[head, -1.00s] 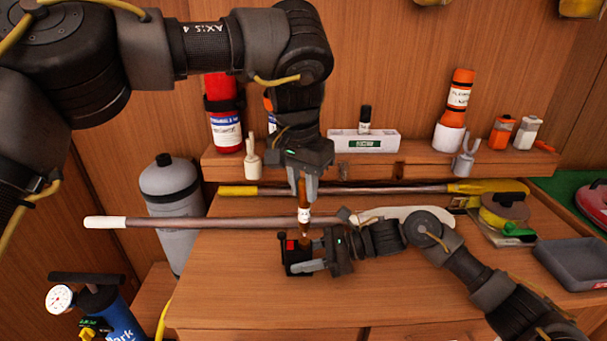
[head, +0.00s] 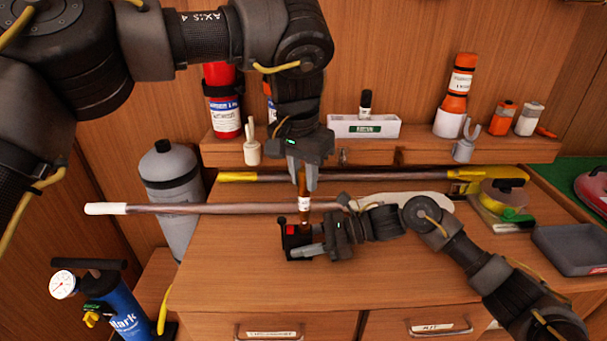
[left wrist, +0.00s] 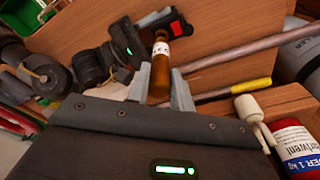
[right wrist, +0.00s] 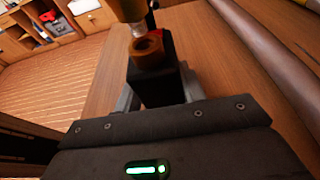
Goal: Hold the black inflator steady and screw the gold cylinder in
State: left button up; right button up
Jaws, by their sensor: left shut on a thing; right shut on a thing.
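The black inflator (head: 297,242) with a red part stands upright over the wooden bench top. My right gripper (head: 312,248) is shut on its body from the right. A round gold-brown socket (right wrist: 148,50) on its top shows in the right wrist view. The gold cylinder (head: 304,205), with a white label, hangs upright over the inflator, neck down. My left gripper (head: 302,182) is shut on its upper part from above. In the right wrist view the cylinder's pale neck (right wrist: 138,30) is at the socket; I cannot tell whether it has entered.
A long pole (head: 190,208) lies just behind the inflator, with a yellow-ended pole (head: 350,177) farther back. A ledge behind holds a white box (head: 365,127) and orange canisters. A grey tray (head: 572,250) is at right. The bench front left is clear.

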pick_arm(q)
jog(key=shift+f, duration=0.25)
dwell(0.3)
jog(key=shift+f, duration=0.45)
